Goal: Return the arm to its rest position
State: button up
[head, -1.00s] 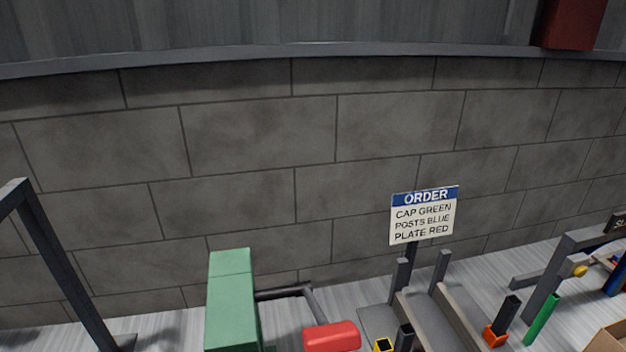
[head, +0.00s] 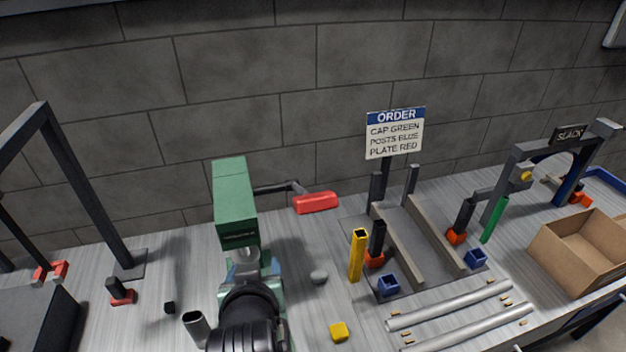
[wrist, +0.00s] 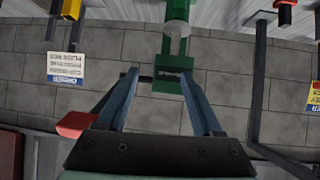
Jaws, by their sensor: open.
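My gripper (wrist: 160,73) shows in the wrist view with its two blue fingers spread apart and nothing held between them. The green press (wrist: 176,80) with a red-ended lever is beyond the fingers there. In the head view my black arm (head: 250,318) rises from the bottom edge in front of the green press (head: 236,205); I cannot make out my fingers in that view. The order sign (head: 395,133) reads cap green, posts blue, plate red, and it shows upside down in the wrist view (wrist: 66,68).
The press's red handle (head: 316,203) juts out to the right. A cardboard box (head: 580,250) and slack gantry (head: 520,170) stand far right. A dark frame (head: 85,185) stands left.

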jog(key=w+d+r+t, duration=0.15)
jog(key=r+t, duration=0.25)
jog(key=r, duration=0.9)
jog(key=d+r+t, duration=0.3)
jog(key=r+t, duration=0.1)
jog(key=r, duration=1)
jog(key=s+d+r+m+t+h, duration=0.1)
jog(key=s+r+t, duration=0.3)
jog(key=r, duration=0.6)
jog(key=s+d+r+m+t+h, duration=0.1)
jog(key=s+d+r+t, duration=0.2)
jog(key=s+r, duration=0.6)
jog(key=shift+d+r+t, duration=0.4)
jog(key=shift+r+t, duration=0.3)
jog(key=shift+r, duration=0.25)
jog(key=shift+c, duration=1.4)
jog(key=shift+s+f, duration=0.1)
jog(key=shift+s, duration=0.1)
